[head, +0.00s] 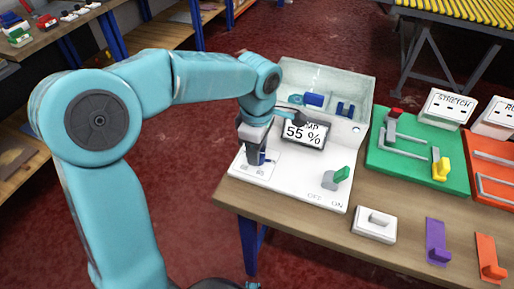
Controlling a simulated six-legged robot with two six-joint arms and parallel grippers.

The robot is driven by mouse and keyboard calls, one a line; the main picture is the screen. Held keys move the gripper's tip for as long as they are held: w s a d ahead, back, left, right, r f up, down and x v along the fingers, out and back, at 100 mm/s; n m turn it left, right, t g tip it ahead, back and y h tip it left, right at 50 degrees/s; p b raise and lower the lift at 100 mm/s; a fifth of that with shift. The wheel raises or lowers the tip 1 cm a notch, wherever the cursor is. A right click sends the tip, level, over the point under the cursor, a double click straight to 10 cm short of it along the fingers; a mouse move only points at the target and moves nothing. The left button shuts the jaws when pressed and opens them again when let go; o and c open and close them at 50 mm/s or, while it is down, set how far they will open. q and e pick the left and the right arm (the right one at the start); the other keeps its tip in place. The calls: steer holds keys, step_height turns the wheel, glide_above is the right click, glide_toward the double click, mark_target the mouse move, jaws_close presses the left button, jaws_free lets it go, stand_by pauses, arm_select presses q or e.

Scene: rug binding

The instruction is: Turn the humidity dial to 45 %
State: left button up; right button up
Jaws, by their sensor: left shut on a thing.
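The white humidity unit (290,191) stands on the left end of the wooden table. My left gripper (258,157) points down at the left part of the unit's base and is shut on the humidity dial. The dial is mostly hidden by the fingers; a small dark blue bit (262,158) shows beside them. My right gripper is not in view.
A clear bin (345,85) with blue pieces forms the unit's back. To the right are a green board (405,160) with a grey track and an orange board (493,165). A white block (374,224), purple hook (437,242) and orange hook (489,258) line the front edge.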

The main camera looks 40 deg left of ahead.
arm_select(q)
steer(key=shift+w+r, duration=0.1)
steer(key=shift+r, duration=0.05)
steer(key=o, duration=1.1)
steer(key=shift+c, duration=0.2)
step_height(320, 180, up, 16)
steer(key=p, duration=0.3)
steer(key=shift+r, duration=0.15)
